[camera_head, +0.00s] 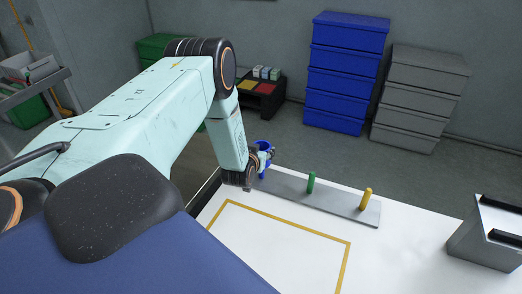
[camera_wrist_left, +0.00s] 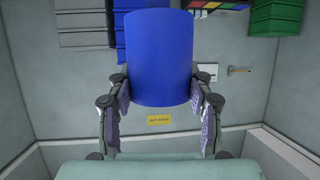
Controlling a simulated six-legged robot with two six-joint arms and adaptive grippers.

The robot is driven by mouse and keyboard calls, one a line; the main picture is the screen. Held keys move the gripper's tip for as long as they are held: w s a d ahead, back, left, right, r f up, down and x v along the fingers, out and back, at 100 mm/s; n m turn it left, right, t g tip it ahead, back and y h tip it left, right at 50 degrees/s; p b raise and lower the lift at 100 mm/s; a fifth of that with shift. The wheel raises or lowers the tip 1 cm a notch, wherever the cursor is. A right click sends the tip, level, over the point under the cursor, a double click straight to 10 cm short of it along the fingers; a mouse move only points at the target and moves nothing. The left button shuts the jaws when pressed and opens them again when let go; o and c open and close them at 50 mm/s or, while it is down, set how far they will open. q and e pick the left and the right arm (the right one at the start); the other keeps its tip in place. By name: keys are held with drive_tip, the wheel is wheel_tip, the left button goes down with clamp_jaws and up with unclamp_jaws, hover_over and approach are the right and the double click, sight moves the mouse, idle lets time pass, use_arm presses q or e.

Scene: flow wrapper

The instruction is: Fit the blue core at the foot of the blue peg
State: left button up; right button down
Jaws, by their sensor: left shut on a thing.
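My left gripper (camera_head: 259,163) is at the left end of the grey peg bar (camera_head: 335,206) in the head view. It is shut on the blue core (camera_wrist_left: 160,60), a blue cylinder that fills the upper middle of the left wrist view between the two fingers. In the head view only a small part of the blue core (camera_head: 265,146) shows beside the gripper. A green peg (camera_head: 311,182) and a yellow peg (camera_head: 365,198) stand upright on the bar. My right gripper is not in view.
The white table (camera_head: 290,262) has a yellow outlined rectangle (camera_head: 347,262) in front of the bar. A grey metal box (camera_head: 487,235) stands at the right. Blue bins (camera_head: 346,72) and grey bins (camera_head: 420,98) are stacked on the floor behind. The table inside the outline is clear.

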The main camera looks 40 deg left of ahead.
use_arm(q)
drive_tip(key=shift+f+b, duration=1.15)
drive_tip(key=shift+f, duration=0.35)
drive_tip(key=o, duration=1.2)
drive_tip(key=v, duration=1.2)
drive_tip(key=x, duration=1.1)
drive_tip(key=shift+w+a+f, duration=0.1)
drive_tip(key=shift+w+a, duration=0.05)
drive_tip(key=shift+w, duration=0.25)
drive_tip(key=shift+r+p, duration=0.45)
